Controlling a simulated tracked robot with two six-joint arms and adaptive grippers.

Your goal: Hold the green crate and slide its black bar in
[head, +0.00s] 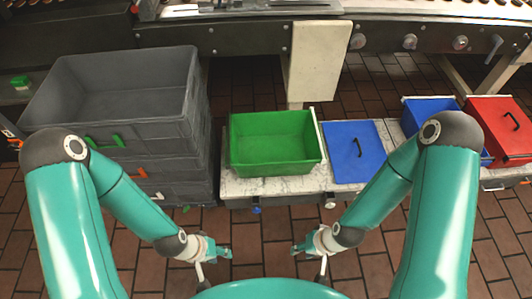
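The green crate (275,168) is an open, empty-looking box on the light marble-like top, in the middle of the head view. I cannot make out its black bar for certain; a dark strip (290,198) runs along the front below the top. My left gripper (222,252) is below and left of the crate in the picture, apart from it. My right gripper (302,249) is below and right of the crate, also apart from it. Both point inward toward each other and seem to hold nothing. Their fingers are too small to tell whether they are open.
A blue lid (340,165) with a black handle lies right of the crate. A blue box (418,112) and a red lid (508,135) with a black handle are further right. Stacked grey crates (165,135) stand left. A machine (240,38) spans the back. Brick floor lies in front.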

